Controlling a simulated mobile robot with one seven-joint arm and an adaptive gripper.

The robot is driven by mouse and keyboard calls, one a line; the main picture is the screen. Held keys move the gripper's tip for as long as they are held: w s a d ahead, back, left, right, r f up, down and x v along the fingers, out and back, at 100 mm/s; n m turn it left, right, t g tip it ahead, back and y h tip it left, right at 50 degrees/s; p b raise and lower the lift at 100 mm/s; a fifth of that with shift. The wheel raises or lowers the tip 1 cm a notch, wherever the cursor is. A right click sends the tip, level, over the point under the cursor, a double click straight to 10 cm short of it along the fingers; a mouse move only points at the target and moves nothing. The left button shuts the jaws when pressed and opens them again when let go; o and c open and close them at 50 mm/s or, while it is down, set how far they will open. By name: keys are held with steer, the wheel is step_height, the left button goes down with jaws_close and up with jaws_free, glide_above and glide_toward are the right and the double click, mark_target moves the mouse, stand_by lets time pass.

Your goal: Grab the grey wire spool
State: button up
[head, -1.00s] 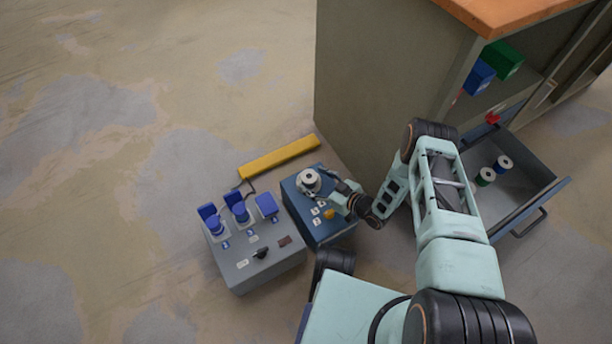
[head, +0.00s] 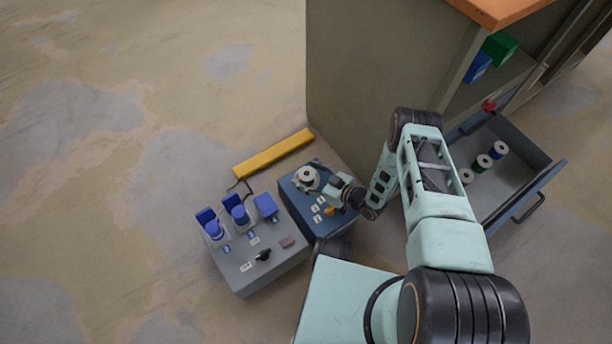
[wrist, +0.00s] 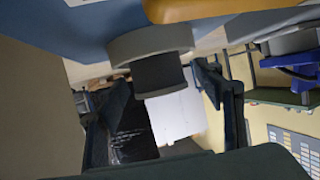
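A grey box (head: 262,266) with blue-lidded sockets stands left of the blue box. A yellow bar (head: 273,153) lies behind them. The cabinet (head: 375,80) rises behind my arm. The floor at left is clear.

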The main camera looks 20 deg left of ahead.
steer(key=c, duration=1.3)
steer(key=shift+r, duration=0.2)
